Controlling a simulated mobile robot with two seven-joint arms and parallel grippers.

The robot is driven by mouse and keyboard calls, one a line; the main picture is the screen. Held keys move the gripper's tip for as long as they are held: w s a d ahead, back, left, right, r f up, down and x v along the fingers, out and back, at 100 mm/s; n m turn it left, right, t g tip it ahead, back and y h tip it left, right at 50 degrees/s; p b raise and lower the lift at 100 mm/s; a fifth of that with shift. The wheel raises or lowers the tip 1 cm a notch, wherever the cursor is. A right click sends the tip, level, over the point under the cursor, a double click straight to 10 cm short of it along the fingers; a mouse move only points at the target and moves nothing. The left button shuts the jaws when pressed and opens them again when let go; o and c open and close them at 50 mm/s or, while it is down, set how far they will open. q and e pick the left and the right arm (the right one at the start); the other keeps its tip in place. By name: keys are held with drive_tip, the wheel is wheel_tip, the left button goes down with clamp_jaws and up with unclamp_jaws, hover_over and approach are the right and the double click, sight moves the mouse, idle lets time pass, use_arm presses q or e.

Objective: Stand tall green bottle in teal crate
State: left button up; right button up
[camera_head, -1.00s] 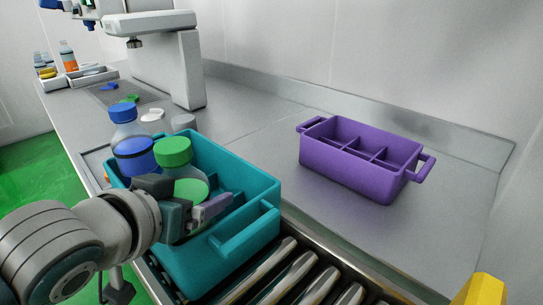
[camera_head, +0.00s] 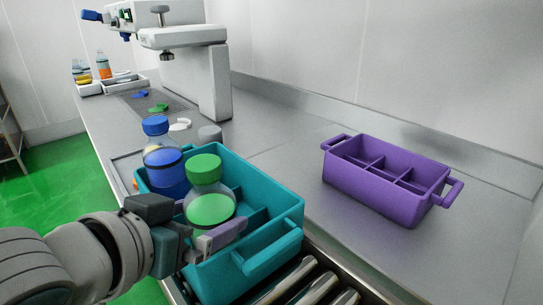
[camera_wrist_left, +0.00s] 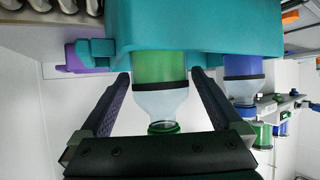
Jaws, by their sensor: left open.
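The tall green bottle (camera_head: 209,203), clear with a green cap and a green lower body, stands upright in the teal crate (camera_head: 283,221). In the left wrist view, which is upside down, the bottle (camera_wrist_left: 162,98) has its lower part hidden by the crate wall (camera_wrist_left: 215,22). My left gripper (camera_head: 205,238) is open beside the bottle. In the left wrist view its fingers (camera_wrist_left: 160,76) are on either side of the bottle, with gaps visible. My right gripper is out of view.
A blue-capped bottle (camera_head: 165,172) stands in the crate, left of the green one. A purple divided crate (camera_head: 372,197) sits empty to the right. Rollers (camera_head: 313,285) lie in front. A white machine (camera_head: 215,80) stands behind. The counter between the crates is mostly clear.

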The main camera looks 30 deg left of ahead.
use_arm(q)
drive_tip(key=v, duration=0.6)
drive_tip(key=shift+s+r+p, duration=0.1)
drive_tip(key=shift+s+p, duration=0.2)
drive_tip(key=shift+s, duration=0.05)
drive_tip(key=s+d+f+m+g+h, duration=0.1)
drive_tip(key=s+d+f+m+g, duration=0.2)
drive_tip(key=s+g, duration=0.5)
drive_tip(key=s+d+f, duration=0.1)
drive_tip(key=s, duration=0.2)
drive_tip(key=shift+f+g, duration=0.3)
drive_tip(key=shift+f, duration=0.05)
